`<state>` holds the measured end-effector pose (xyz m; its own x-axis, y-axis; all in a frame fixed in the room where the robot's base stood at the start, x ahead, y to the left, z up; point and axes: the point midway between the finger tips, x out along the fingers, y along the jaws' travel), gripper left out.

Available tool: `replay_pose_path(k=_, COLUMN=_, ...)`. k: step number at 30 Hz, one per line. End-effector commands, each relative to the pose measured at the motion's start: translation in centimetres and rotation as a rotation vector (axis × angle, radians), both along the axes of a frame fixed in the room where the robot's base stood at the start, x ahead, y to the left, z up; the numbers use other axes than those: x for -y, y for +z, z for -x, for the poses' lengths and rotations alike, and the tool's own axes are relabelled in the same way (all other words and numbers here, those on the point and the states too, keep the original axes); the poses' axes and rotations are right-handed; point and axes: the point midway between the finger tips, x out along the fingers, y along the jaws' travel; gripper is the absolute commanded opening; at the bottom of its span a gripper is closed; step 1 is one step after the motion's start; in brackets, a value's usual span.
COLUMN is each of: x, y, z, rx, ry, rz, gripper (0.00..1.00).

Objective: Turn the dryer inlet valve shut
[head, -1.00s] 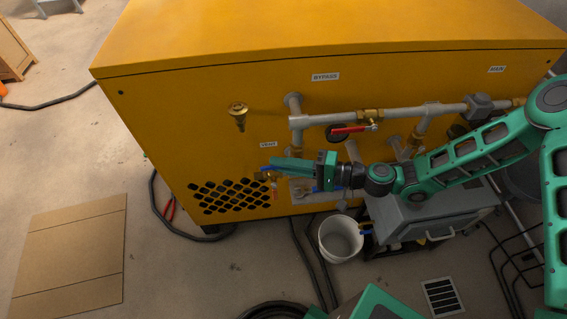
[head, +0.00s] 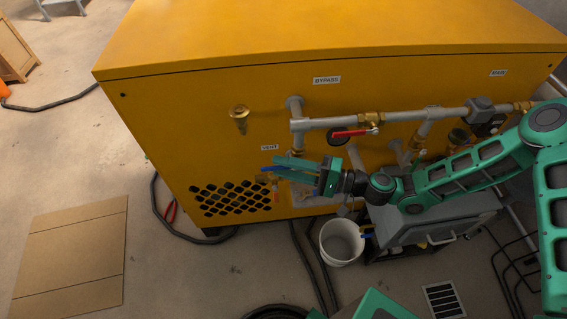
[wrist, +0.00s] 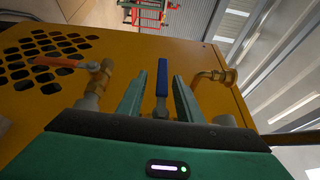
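A valve with a blue lever (wrist: 162,82) shows in the wrist view, its lever standing between my gripper's two fingers. My gripper (wrist: 158,92) is open, with a finger on each side of the lever and visible gaps to both. In the head view my gripper (head: 273,166) is at the yellow cabinet's front, below the vent label, with a bit of blue beside its fingers. The valve body there is mostly hidden by my gripper. No label naming the dryer inlet is readable.
An orange-lever brass valve (wrist: 98,75) is left of my fingers and a brass elbow (wrist: 215,77) right. A white bucket (head: 341,243) stands on the floor below.

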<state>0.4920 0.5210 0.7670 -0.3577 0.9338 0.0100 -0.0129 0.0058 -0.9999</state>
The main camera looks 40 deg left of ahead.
Motion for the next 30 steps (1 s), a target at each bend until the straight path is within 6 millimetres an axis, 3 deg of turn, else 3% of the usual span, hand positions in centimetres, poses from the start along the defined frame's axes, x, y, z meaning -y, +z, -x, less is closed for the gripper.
replay_pose_path(k=11, x=0.6, y=0.2, z=-0.3, rx=0.002, ry=0.000, rz=-0.004, gripper=0.32)
replay_pose_path(k=24, x=7.7, y=0.0, z=-3.1, rx=-0.001, ry=-0.001, rz=-0.002, gripper=0.32)
replay_pose_path(k=30, x=9.6, y=-0.1, z=-3.7, rx=0.000, ry=0.001, rz=-0.002, gripper=0.32)
